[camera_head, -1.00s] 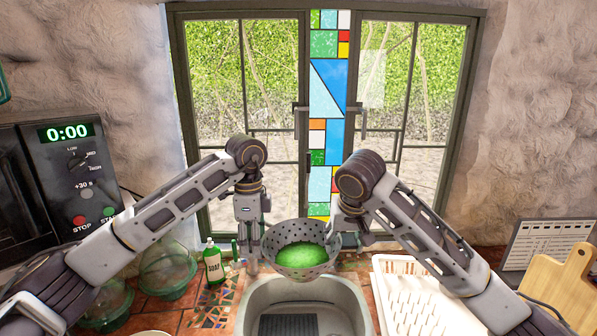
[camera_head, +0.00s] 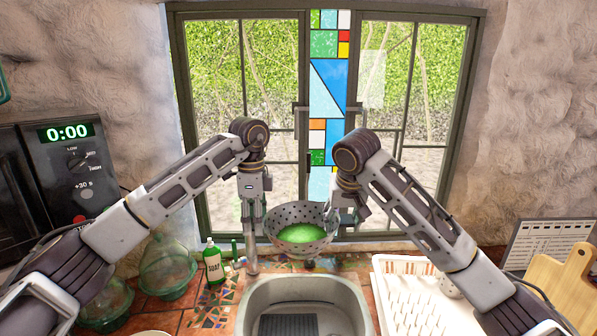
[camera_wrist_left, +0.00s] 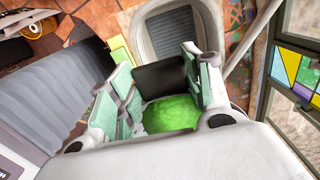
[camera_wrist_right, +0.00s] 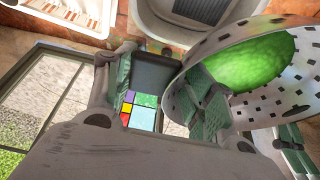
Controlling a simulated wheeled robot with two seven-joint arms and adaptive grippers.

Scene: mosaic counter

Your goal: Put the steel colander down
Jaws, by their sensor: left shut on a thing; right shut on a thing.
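In the right wrist view the perforated wall (camera_wrist_right: 232,36) runs at the right finger. The left wrist view shows the green contents (camera_wrist_left: 172,114) beyond the fingers. The exact contact at the left rim is hidden.
A white dish rack (camera_head: 405,290) stands right of the sink. A green soap bottle (camera_head: 213,262) and green glass domes (camera_head: 167,265) are on the left. A tap (camera_head: 251,256) rises at the sink's back left. The sink basin looks empty.

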